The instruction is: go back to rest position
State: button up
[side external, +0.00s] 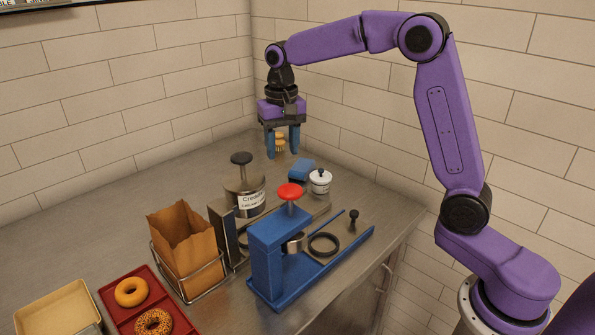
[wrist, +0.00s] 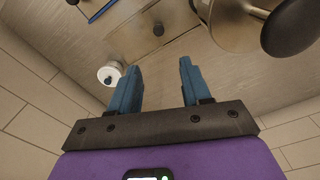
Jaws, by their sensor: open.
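My gripper (side external: 282,153) is raised above the back of the counter, near the wall corner, pointing down. Its two blue fingers are apart. In the wrist view the gripper (wrist: 160,68) has nothing between its fingers. In the side view a small tan ribbed thing (side external: 280,141) shows between the fingers; it appears to be behind them, and I cannot tell what it stands on.
A labelled metal canister (side external: 244,190) with a black knob, a blue press (side external: 268,262) with a red knob and a white lidded pot (side external: 320,182) stand on the counter. A paper bag (side external: 186,245) sits in a wire rack. A red tray (side external: 118,312) holds two bagels. Tiled walls close the back.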

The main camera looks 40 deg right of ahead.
jog(key=s+a+f+n+t, duration=0.1)
jog(key=s+a+n, duration=0.1)
jog(key=s+n, duration=0.5)
jog(key=s+a+n, duration=0.2)
jog(key=s+n, duration=0.1)
jog(key=s, duration=0.9)
jog(key=s+d+f+n, duration=0.1)
jog(key=s+n, duration=0.1)
jog(key=s, duration=0.3)
jog(key=s+d+f+n, duration=0.1)
jog(key=s+f+n, duration=0.1)
jog(key=s, duration=0.3)
jog(key=s+d+f+n+g, duration=0.1)
jog(key=s+n, duration=0.1)
jog(key=s, duration=0.4)
jog(key=shift+d+f+n, duration=0.25)
jog(key=shift+f+n, duration=0.05)
jog(key=shift+n, duration=0.1)
